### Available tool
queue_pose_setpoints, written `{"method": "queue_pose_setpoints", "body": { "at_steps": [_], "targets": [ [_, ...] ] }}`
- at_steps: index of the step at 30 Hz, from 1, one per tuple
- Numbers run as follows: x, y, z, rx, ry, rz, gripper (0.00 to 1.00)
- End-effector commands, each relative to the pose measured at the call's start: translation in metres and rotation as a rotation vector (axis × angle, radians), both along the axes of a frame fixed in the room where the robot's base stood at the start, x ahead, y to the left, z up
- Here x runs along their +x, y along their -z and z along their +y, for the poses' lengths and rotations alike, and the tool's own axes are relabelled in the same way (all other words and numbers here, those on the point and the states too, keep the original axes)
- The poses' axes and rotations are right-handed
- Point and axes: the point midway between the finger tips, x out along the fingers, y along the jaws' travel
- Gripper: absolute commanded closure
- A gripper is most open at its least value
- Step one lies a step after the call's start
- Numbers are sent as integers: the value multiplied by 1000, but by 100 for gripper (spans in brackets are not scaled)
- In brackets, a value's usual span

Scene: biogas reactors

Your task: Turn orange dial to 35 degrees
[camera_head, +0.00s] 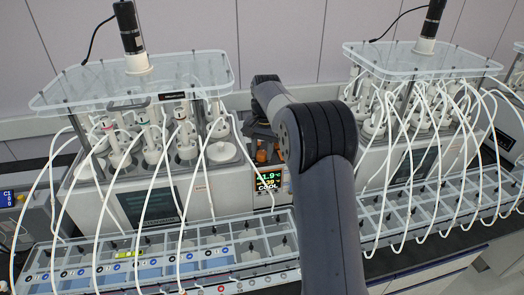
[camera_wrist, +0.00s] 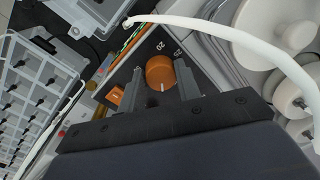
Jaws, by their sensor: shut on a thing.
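The orange dial (camera_wrist: 160,72) is a round knob with a white pointer line, on a dark panel in the wrist view. The pointer faces toward my gripper's side of the picture. My gripper (camera_wrist: 157,88) has one finger on each side of the dial and is shut on it. In the head view the dial (camera_head: 262,156) is small, and my arm hides part of the panel. The display (camera_head: 268,181) below reads about 41.9°C, with COOL under it.
An orange switch (camera_wrist: 115,96) sits on the same panel, left of the dial. A white hose (camera_wrist: 235,38) arches close over the panel. Reactor baths with clear lids (camera_head: 140,82) and many hoses stand on both sides. A partitioned clear tray (camera_head: 240,250) lies in front.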

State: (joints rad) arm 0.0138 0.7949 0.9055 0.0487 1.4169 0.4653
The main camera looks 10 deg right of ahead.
Motion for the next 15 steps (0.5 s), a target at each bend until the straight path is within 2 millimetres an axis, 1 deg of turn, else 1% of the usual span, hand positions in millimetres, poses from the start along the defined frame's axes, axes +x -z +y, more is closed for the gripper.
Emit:
{"method": "queue_pose_setpoints", "body": {
  "at_steps": [6, 15],
  "targets": [
    [1, -1, 0, 1, -204, -3, 91],
    [1, -1, 0, 1, -458, -2, 91]
  ]
}}
